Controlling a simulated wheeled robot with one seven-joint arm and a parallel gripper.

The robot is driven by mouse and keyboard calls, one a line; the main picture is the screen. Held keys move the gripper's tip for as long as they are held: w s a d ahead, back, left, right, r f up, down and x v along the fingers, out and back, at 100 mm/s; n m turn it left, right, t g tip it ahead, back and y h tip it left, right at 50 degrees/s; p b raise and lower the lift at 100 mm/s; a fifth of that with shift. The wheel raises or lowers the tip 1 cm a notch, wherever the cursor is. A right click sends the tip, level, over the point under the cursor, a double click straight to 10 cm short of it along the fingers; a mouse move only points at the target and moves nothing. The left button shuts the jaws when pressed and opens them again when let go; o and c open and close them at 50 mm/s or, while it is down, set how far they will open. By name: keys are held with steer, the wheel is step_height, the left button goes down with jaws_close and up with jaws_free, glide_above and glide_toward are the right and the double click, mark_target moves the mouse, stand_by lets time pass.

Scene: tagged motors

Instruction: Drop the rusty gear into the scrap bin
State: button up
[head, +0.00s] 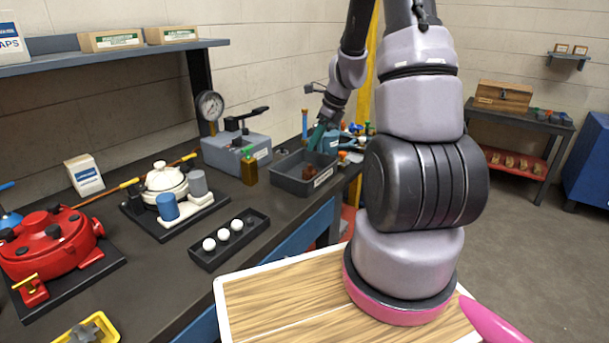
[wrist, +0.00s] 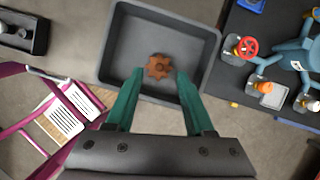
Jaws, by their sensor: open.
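The rusty gear (wrist: 159,67) is a small orange-brown toothed wheel. In the wrist view it lies inside the grey bin (wrist: 205,36), apart from the walls. In the head view the gear (head: 309,173) shows as a brown spot inside the bin (head: 291,186), which has a white label on its front. My gripper (wrist: 155,80) has green fingers spread apart, with nothing between them. The fingers point into the bin, above the gear. In the head view my gripper (head: 318,138) is over the back of the bin.
A blue valve assembly (wrist: 290,58) stands right of the bin. On the bench are a grey gauge box (head: 236,152), an amber bottle (head: 249,168), a black tray with white balls (head: 228,240), a white pump (head: 166,178) and a red housing (head: 50,243). The bench front is clear.

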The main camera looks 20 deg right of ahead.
steer(key=v, duration=0.7)
steer(key=shift+r, duration=0.1)
steer(key=s+a+r+n+t, duration=0.1)
steer(key=s+a+r+n, duration=0.4)
steer(key=r, duration=0.3)
steer(key=s+a+r+n+t, duration=0.1)
steer(key=s+a+r+n, duration=0.3)
steer(key=r+n, duration=0.3)
steer(key=s+a+r+n+t, duration=0.1)
steer(key=s+r+n, duration=0.2)
steer(key=s+n, duration=0.2)
steer(key=s+a+r+n+t+h, duration=0.1)
steer(key=s+a+r+n, duration=0.1)
steer(key=s+n, duration=0.3)
steer(key=s+r, duration=0.1)
steer(key=s, duration=0.2)
steer(key=shift+s+a+r+n, duration=0.15)
steer(key=shift+s+r+n, duration=0.1)
steer(key=shift+n, duration=0.15)
steer(key=shift+a, duration=0.1)
